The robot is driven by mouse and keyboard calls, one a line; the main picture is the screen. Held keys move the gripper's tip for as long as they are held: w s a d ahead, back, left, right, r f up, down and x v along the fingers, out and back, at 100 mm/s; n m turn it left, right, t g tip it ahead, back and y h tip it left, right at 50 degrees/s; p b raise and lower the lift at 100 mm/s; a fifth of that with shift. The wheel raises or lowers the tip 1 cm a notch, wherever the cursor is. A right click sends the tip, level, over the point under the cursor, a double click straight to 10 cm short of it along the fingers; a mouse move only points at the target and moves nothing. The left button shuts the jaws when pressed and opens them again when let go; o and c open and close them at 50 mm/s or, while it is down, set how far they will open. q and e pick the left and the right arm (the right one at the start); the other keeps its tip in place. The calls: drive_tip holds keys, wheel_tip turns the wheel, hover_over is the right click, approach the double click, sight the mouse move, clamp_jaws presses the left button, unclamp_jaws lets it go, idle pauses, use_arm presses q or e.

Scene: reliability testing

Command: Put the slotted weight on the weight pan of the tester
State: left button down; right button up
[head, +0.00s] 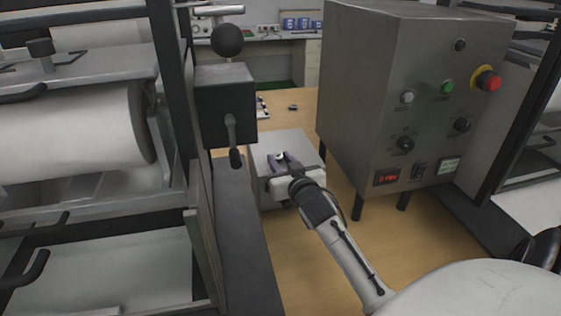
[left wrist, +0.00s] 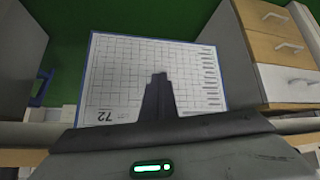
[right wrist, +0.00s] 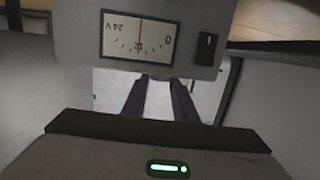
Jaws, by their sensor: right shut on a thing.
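My right gripper (head: 280,158) is above the top of a grey box on the wooden table. Its two fingers are apart, shut on a small pale thing (head: 281,156) at the tips, too small to identify surely as the slotted weight. In the right wrist view the fingers (right wrist: 158,85) point under a grey meter housing (right wrist: 75,38), and the held thing is not clear. My left gripper (left wrist: 160,78) is shut and empty before a gridded white sheet (left wrist: 120,65); it does not show in the head view. I cannot make out the weight pan.
The grey box (head: 262,188) stands under my right gripper. A steel control cabinet (head: 350,80) with a red stop button (head: 486,80) stands close on the right. A dark frame with a ball-ended lever (head: 227,40) and a large white roller (head: 95,128) are left. Bare wood (head: 290,255) shows in front.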

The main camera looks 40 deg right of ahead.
drive_tip(key=shift+f, duration=0.1)
drive_tip(key=o, duration=1.1)
